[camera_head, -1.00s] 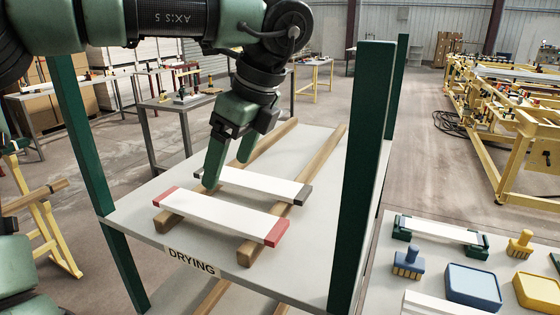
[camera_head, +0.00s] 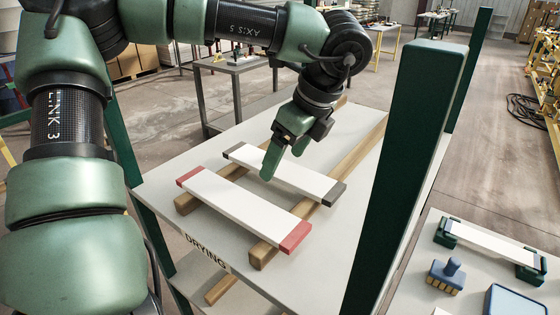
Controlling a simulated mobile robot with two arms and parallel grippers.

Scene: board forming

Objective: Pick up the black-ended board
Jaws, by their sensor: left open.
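The black-ended board (camera_head: 306,181) is white with dark ends and lies across two wooden rails on the grey drying shelf (camera_head: 330,247). My left gripper (camera_head: 283,165) is open over the left-middle part of this board. Its nearer finger overlaps the board in the picture, and its other finger is toward the far edge. I cannot tell whether the fingers touch the board. Both dark ends are visible. My right gripper is not in view.
A red-ended white board (camera_head: 240,207) lies just in front on the same rails. A thick green post (camera_head: 415,180) stands at right. A side table holds another board (camera_head: 490,243) in green holders and a blue brush (camera_head: 446,275).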

